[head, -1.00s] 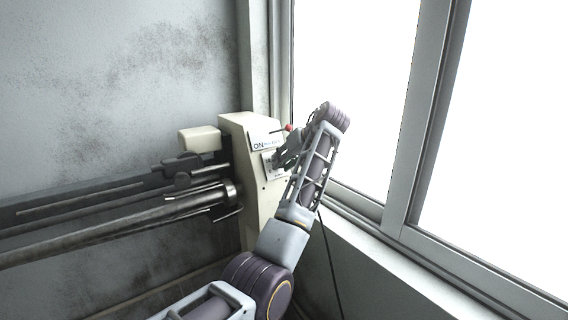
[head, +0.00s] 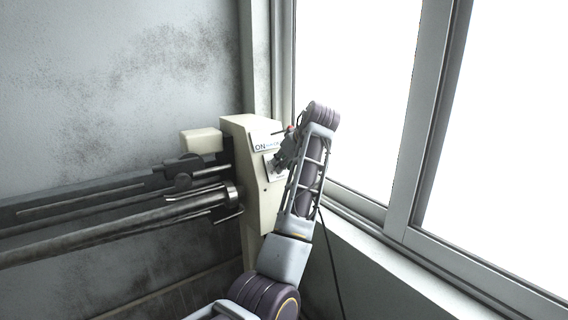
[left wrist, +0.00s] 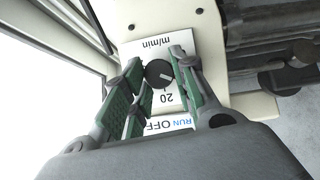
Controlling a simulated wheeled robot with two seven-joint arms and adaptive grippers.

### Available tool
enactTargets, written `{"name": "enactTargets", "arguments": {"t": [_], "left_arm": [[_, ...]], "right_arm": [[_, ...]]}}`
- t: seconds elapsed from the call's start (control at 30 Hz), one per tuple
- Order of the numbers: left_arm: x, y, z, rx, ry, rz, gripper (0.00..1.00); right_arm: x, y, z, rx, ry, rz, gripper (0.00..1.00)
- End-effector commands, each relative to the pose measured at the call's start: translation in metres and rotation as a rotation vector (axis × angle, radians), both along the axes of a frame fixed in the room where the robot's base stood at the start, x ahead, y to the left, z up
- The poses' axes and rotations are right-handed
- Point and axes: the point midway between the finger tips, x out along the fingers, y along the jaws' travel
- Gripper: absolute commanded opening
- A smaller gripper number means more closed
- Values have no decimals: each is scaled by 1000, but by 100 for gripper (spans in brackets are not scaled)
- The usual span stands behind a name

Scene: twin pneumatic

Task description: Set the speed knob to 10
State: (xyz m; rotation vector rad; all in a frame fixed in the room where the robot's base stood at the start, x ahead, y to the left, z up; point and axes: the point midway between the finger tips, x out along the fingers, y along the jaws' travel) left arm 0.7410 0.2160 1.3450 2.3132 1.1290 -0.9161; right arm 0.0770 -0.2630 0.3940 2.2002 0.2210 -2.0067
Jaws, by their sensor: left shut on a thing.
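The speed knob (left wrist: 158,74) is a round black dial on a white plate (left wrist: 149,48) marked "m/min", which appears upside down in the left wrist view. A small light mark shows near the knob's right edge, and a printed "20" lies just below it. My left gripper (left wrist: 157,80) has its green-padded fingers on both sides of the knob, shut on it. In the head view my left gripper (head: 280,161) is at the face of the cream machine housing (head: 242,142), and it hides the knob. My right gripper is not in view.
Metal rods (head: 110,222) run left from the housing. A window (head: 352,80) and its sill (head: 380,260) stand close on the right.

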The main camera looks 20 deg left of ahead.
Motion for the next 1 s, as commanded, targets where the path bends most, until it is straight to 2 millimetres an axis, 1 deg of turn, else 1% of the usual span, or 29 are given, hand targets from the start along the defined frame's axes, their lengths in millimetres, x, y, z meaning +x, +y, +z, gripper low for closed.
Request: {"name": "enactTargets", "arguments": {"t": [0.03, 0.13, 0.17, 0.3, 0.33, 0.73, 0.87, 1.0], "left_arm": [[0, -1, -5, -3, 11, -1, 3], [0, -1, -5, -4, 12, -1, 3], [0, -1, -5, -4, 12, -1, 30], [0, -1, -4, -2, 9, -1, 48], [0, -1, -3, -1, 8, 0, 49], [-1, -2, 1, 0, 3, -1, 49], [-4, -6, 7, 0, 1, -2, 49], [-11, -14, 17, -1, 2, -2, 49]], "right_arm": [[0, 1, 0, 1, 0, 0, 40], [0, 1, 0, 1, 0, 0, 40], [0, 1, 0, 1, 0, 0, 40], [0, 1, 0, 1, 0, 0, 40], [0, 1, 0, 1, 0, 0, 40], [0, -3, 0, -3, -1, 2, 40], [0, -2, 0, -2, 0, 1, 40], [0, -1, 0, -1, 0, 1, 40]]}}
